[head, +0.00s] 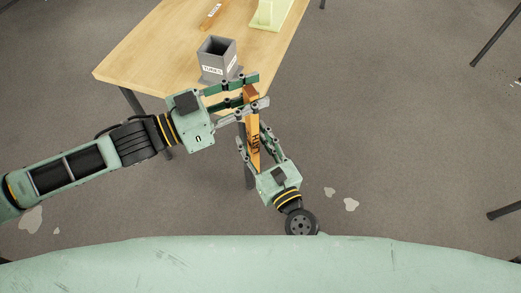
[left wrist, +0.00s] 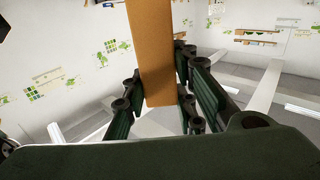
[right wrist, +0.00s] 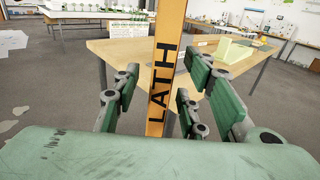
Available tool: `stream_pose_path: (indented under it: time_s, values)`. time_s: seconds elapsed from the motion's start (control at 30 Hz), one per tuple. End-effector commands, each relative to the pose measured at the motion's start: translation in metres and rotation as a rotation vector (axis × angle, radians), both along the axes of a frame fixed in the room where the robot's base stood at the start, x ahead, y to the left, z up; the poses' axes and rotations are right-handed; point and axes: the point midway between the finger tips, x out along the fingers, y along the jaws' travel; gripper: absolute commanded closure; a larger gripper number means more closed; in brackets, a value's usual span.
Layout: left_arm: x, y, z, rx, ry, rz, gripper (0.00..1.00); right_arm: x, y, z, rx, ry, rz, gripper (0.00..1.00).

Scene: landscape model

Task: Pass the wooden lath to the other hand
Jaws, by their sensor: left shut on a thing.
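The wooden lath (head: 253,125) is an orange-brown bar with black "LATH" lettering, held roughly upright in front of the table. My left gripper (head: 258,91) is shut on its upper part, and the lath also shows between the fingers in the left wrist view (left wrist: 152,50). My right gripper (head: 254,137) comes from below, with its fingers on either side of the lath's lower part. In the right wrist view the lath (right wrist: 166,65) stands between these fingers with gaps visible, so the right gripper is open.
A wooden table (head: 150,55) stands behind the grippers. On it are a grey open box (head: 217,60) with a label, a small orange-brown piece (head: 213,15) and a pale green object (head: 268,14). The floor to the right is mostly clear.

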Motion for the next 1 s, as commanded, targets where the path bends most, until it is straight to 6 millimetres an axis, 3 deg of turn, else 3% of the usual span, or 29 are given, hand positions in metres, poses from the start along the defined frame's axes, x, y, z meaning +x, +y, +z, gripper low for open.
stream_pose_path:
  time_s: [0.33,0.77,0.93,0.97,1.0]
  values:
    - [0.0000,-0.0001,0.0006,0.000,-0.001,-0.001,1.00,0.0037,0.0016,-0.0002,0.000,0.001,0.000,0.61]
    - [0.0000,-0.0001,0.0006,0.000,-0.001,0.000,1.00,0.0033,0.0018,-0.0001,0.000,0.001,0.000,0.99]
    - [0.0000,-0.0001,0.0006,0.000,-0.001,0.000,1.00,0.0031,0.0021,-0.0001,0.000,0.001,0.001,1.00]
    - [0.0000,-0.0001,0.0007,0.000,-0.001,0.000,0.73,0.0032,0.0022,0.0004,0.000,0.000,0.001,1.00]
    - [0.0000,-0.0001,0.0007,0.000,-0.001,0.000,0.69,0.0032,0.0022,0.0004,0.000,-0.001,0.001,1.00]
